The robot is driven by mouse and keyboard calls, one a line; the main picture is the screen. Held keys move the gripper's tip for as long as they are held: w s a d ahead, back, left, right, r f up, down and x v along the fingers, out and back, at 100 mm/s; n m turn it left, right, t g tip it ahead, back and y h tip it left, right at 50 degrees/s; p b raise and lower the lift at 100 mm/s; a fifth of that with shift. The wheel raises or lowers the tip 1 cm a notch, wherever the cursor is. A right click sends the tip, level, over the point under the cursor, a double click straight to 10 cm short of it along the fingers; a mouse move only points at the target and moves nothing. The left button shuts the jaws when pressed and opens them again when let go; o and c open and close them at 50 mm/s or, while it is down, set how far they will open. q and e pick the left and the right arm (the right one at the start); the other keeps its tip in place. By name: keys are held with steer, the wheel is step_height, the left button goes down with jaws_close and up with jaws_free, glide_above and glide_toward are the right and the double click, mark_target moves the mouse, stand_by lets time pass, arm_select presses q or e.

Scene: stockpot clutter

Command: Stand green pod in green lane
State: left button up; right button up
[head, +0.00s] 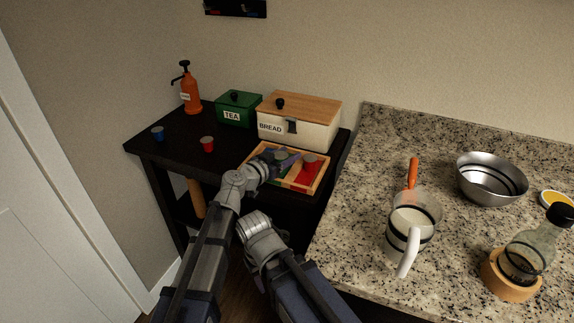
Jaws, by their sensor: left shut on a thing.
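A shallow wooden tray (318,187) with coloured lanes lies at the front right of the black table. My left gripper (281,160) reaches over the tray and is shut on a dark greenish pod (281,155), which looks like the green pod. The jaws hide most of this pod, and I cannot tell whether its base touches the tray floor. A little of the green lane (284,180) seems to show beside the gripper. A red pod (310,160) stands in the red lane (304,177) to the right. My right gripper is not in view.
On the black table (178,146) stand a red pod (208,144), a blue pod (158,133), an orange pump bottle (191,92), a green tea box (238,108) and a bread box (300,122) close behind the tray. A granite counter (345,215) with a jug (412,225) adjoins right.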

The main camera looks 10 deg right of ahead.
arm_select(q)
steer(key=shift+f+b, duration=0.4)
steer(key=shift+f, duration=0.5)
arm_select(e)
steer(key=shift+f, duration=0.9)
arm_select(q)
steer(key=shift+f, duration=0.25)
steer(key=o, duration=1)
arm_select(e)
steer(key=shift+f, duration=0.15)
arm_select(q)
steer(key=shift+s, duration=0.1)
steer(key=shift+r, duration=0.2)
steer(key=shift+s+a+r, duration=0.15)
steer(key=shift+a, duration=0.05)
steer(key=p+v, duration=0.2)
steer(key=v, duration=0.9)
steer(key=shift+a, duration=0.25)
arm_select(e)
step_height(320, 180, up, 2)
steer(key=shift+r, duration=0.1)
